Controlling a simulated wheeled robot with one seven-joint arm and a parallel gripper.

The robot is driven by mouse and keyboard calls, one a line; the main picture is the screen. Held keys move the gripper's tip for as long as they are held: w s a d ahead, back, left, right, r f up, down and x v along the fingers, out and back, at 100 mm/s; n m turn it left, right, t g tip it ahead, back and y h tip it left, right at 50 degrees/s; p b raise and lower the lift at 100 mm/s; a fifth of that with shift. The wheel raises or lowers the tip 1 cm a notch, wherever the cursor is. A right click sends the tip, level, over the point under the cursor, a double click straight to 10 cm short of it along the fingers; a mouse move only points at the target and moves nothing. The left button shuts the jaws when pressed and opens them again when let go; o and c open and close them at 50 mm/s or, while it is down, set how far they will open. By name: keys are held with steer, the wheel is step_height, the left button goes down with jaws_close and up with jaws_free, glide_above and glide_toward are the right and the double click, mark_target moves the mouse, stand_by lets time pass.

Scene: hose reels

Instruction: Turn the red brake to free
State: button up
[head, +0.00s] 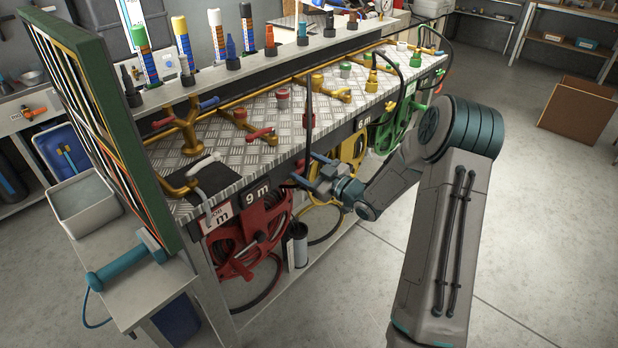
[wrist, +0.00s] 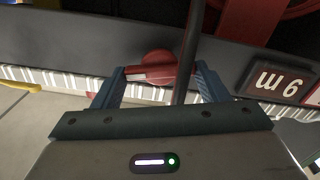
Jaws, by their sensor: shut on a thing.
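The red brake (wrist: 157,62) is a round knob with a bar-shaped handle that carries a white stripe. It sits on the dark front rail of the bench beside the 9 m plate (wrist: 281,81). In the wrist view, my gripper (wrist: 160,76) has its two blue fingers at the ends of the handle and is shut on it. In the head view, my gripper (head: 312,172) is at the bench front, right of the red reel (head: 249,236); the brake is mostly hidden there. No free or locked marking is readable.
A dark vertical hose or rod (wrist: 188,45) passes close by the brake, between the fingers in the wrist view. Yellow (head: 352,148) and green (head: 396,124) reels are farther along the bench. A green-framed board (head: 110,135) stands at the left end.

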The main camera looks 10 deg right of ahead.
steer(key=n+b, duration=0.2)
steer(key=b, duration=0.2)
steer(key=f+n+b, duration=0.1)
steer(key=n+b, duration=0.1)
steer(key=b, duration=0.1)
steer(key=shift+n+b, duration=0.35)
steer(key=shift+n, duration=0.05)
steer(key=shift+o, duration=0.2)
steer(key=n+b, duration=0.4)
steer(key=b, duration=0.3)
steer(key=shift+s+a+n+b, duration=0.1)
steer(key=shift+n+b, duration=0.2)
steer(key=shift+b, duration=0.05)
steer(key=n+b, duration=0.3)
steer(key=b, duration=0.2)
steer(key=shift+c, duration=0.2)
steer(key=n+b, duration=0.2)
steer(key=b, duration=0.1)
steer(key=shift+r, duration=0.15)
steer(key=shift+r+n, duration=0.1)
steer(key=shift+n, duration=0.3)
steer(key=o, duration=1)
steer(key=shift+s, duration=0.1)
steer(key=p+v, duration=0.2)
steer(key=v, duration=1.1)
steer(key=shift+s+d, duration=0.3)
